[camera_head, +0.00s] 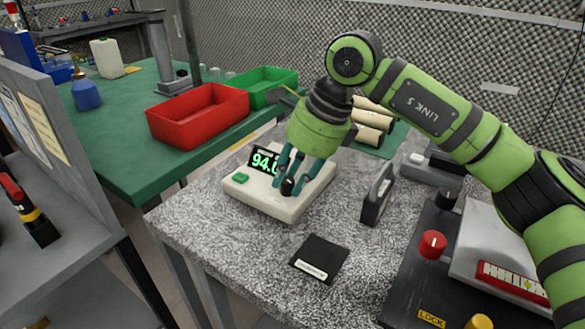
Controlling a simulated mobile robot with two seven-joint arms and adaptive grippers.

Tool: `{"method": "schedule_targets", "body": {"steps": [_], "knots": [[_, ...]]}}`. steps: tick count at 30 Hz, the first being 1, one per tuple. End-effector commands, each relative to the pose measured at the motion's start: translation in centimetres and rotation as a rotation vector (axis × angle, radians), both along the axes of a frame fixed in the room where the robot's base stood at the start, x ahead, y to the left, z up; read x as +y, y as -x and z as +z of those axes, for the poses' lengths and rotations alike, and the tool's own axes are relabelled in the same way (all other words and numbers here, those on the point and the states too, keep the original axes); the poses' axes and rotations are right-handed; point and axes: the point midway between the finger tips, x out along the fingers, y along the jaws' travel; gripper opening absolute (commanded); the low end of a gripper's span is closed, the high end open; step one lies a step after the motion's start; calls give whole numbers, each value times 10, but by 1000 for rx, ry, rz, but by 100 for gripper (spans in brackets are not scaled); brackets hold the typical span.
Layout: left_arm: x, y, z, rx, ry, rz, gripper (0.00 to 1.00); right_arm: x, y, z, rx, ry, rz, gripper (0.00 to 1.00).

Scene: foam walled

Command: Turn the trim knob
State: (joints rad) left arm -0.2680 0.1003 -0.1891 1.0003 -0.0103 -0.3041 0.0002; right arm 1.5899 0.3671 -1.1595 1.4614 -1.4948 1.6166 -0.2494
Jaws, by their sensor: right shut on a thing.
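A cream box (262,201) with a tilted display (263,163) and a green button (240,178) sits on the speckled grey table. The green digits begin with 94; my gripper hides the last part. A small dark knob (287,187) is on the box's top. My right gripper (293,184) points down over the box, its teal fingers shut on the knob. The fingers partly hide the knob, so its pointer angle cannot be told. My left gripper is out of view.
A black square pad (319,258) lies in front of the box, and a dark grey upright block (377,194) stands to its right. A dark panel (410,277) with a red knob (432,244) is at the front right. Red (197,115) and green bins (285,78) stand behind.

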Motion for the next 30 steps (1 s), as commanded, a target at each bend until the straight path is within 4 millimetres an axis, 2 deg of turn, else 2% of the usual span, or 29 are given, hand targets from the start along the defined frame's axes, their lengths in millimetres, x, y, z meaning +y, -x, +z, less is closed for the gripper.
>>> {"method": "schedule_targets", "body": {"steps": [1,19,20,21,30], "knots": [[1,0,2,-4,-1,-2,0,2,-4,7,-17,-15,9,0],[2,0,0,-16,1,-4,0,3,-3,6,-18,-15,48,0],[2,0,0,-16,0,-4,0,3,-3,6,-18,-15,48,35],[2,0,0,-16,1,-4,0,3,-3,6,-17,-15,49,48],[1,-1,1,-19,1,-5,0,2,-1,3,-9,-10,50,48]]}}
